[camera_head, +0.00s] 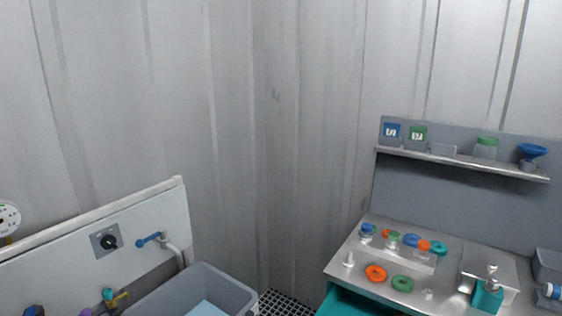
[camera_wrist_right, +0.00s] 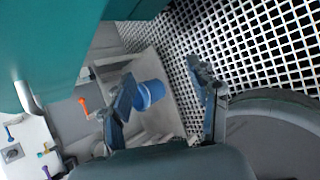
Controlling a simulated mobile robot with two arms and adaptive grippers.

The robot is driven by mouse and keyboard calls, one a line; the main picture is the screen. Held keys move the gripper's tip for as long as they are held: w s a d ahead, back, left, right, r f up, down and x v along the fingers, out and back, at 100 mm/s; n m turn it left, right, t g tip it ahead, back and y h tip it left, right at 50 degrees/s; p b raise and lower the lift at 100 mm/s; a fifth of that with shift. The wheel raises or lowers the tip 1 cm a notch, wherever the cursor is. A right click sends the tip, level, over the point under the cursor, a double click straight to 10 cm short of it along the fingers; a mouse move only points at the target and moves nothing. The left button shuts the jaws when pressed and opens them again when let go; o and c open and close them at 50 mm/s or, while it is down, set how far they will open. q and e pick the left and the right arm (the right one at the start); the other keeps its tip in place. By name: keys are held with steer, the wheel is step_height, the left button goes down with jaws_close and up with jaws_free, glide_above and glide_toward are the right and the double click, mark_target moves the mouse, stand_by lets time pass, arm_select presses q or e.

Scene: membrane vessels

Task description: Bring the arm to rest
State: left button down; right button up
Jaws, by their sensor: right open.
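My right gripper (camera_wrist_right: 161,72) shows only in the right wrist view, at the lower middle. Its two dark fingers stand well apart and nothing is held between them. A blue round object (camera_wrist_right: 149,95) shows beyond the fingers, partly behind the left one; I cannot tell how far off it is. Neither arm shows in the head view, and my left gripper is in neither view.
In the head view, a grey basin (camera_head: 223,284) stands below a white panel (camera_head: 150,225). At right, a metal worktop (camera_head: 355,273) holds several coloured rings and small vessels under a shelf (camera_head: 462,161). Dark grid flooring (camera_wrist_right: 250,45) shows in the wrist view beside a teal surface (camera_wrist_right: 45,45).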

steer(key=s+f+m+g+h+b, duration=0.1)
steer(key=s+f+m, duration=0.2)
steer(key=f+m, duration=0.25)
steer(key=s+f+m+g+b, duration=0.1)
steer(key=s+f+m+g, duration=0.1)
steer(key=s+f+m, duration=0.35)
steer(key=s+a+f+m+g+b, duration=0.1)
steer(key=s+a+f+m+g, duration=0.1)
steer(key=s+f+m, duration=0.4)
steer(key=s+a+f+m+g+b, duration=0.2)
steer(key=s+a+f+m, duration=0.3)
steer(key=s+f, duration=0.3)
steer(key=shift+s+f+m+g, duration=0.4)
steer(key=shift+f+m+g, duration=0.2)
steer(key=shift+a, duration=0.1)
